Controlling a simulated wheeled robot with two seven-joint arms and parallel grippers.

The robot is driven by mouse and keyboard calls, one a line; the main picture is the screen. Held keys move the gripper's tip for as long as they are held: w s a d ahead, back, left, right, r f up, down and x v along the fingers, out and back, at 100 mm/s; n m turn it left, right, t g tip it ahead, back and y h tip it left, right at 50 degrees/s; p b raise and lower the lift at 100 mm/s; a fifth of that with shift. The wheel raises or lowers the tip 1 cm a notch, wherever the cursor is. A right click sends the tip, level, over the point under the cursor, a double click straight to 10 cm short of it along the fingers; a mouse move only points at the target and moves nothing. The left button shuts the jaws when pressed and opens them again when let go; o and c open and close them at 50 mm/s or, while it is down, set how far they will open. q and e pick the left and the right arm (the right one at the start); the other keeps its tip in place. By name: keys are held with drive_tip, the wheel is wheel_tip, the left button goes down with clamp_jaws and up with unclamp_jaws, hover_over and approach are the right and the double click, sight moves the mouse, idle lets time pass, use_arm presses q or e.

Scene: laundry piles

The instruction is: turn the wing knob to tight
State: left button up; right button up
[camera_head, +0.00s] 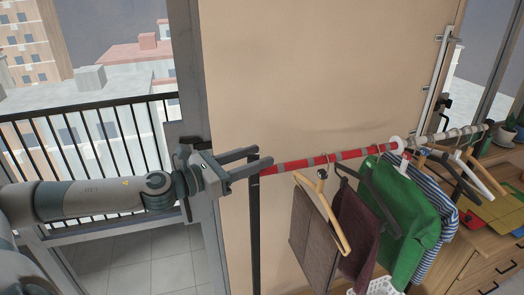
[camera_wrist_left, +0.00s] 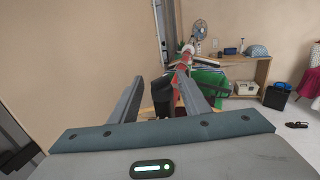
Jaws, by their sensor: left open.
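My left gripper (camera_head: 264,158) is open at the left end of a red rod with grey bands (camera_head: 300,164), by the top of a black upright post (camera_head: 255,225). Its fingers also show in the left wrist view (camera_wrist_left: 158,80), apart and with no object clearly held between them. The rod shows small beyond the fingertips in that view (camera_wrist_left: 183,61). I cannot make out a wing knob for certain. A small dark round piece (camera_head: 322,173) sits just under the rod, and I cannot tell what it is. My right gripper is not in view.
Trousers (camera_head: 312,225), a green garment (camera_head: 413,215) and a striped garment hang from the rod on hangers. A white collar (camera_head: 397,144) sits farther along it. A wooden dresser (camera_head: 480,270) stands at the right. A balcony railing (camera_head: 80,140) is at the left.

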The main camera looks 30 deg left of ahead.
use_arm(q)
drive_tip(key=shift+s+r, duration=0.1)
drive_tip(key=shift+s, duration=0.15)
drive_tip(key=c, duration=1)
drive_tip(key=shift+c, duration=0.2)
